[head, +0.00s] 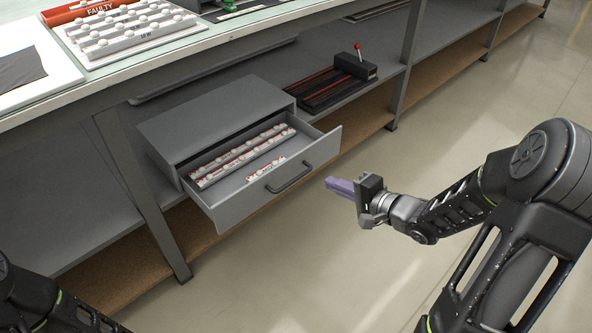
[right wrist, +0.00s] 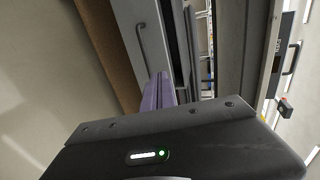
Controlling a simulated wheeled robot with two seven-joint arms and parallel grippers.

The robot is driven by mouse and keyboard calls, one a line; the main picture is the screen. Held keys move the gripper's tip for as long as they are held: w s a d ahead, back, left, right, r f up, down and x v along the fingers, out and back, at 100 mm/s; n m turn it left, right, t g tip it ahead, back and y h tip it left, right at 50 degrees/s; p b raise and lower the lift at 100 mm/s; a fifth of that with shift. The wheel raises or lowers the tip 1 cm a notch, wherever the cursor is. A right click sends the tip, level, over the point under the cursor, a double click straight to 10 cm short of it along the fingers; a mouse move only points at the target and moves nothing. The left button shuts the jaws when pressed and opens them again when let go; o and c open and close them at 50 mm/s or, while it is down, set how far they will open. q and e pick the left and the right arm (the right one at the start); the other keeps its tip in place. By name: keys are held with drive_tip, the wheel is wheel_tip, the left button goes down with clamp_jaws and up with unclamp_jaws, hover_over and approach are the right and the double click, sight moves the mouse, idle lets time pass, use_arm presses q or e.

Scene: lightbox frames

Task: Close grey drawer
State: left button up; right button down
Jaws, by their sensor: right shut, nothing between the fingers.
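The grey drawer (head: 262,184) is pulled out of its grey cabinet (head: 215,115) under the table. Strips with white round parts lie inside it. A dark bar handle (head: 289,178) is on its front. My right gripper (head: 330,182) is shut and empty, with purple fingers pointing left, just right of the handle and apart from it in the head view. In the right wrist view, the purple fingers (right wrist: 160,90) point toward the drawer front (right wrist: 138,35) with its handle (right wrist: 143,42). Of my left arm only a dark part shows at lower left; its gripper is out of view.
A black device with a red-tipped lever (head: 340,75) stands on the shelf right of the cabinet. A table leg (head: 145,195) stands left of the drawer. The tabletop above holds a red-ended tray (head: 80,12). The floor (head: 300,260) in front is clear.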

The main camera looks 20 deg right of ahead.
sight(288, 162)
drive_tip(key=shift+w+f, duration=0.1)
drive_tip(key=b+x, duration=0.3)
drive_tip(key=x, duration=0.3)
drive_tip(key=b+x, duration=0.3)
drive_tip(key=x, duration=0.3)
drive_tip(key=shift+w+a, duration=0.25)
drive_tip(key=shift+w, duration=0.1)
drive_tip(key=shift+w+a+r+b, duration=0.15)
drive_tip(key=shift+w+r+b, duration=0.1)
drive_tip(key=shift+w+b, duration=0.2)
drive_tip(key=shift+r, duration=0.1)
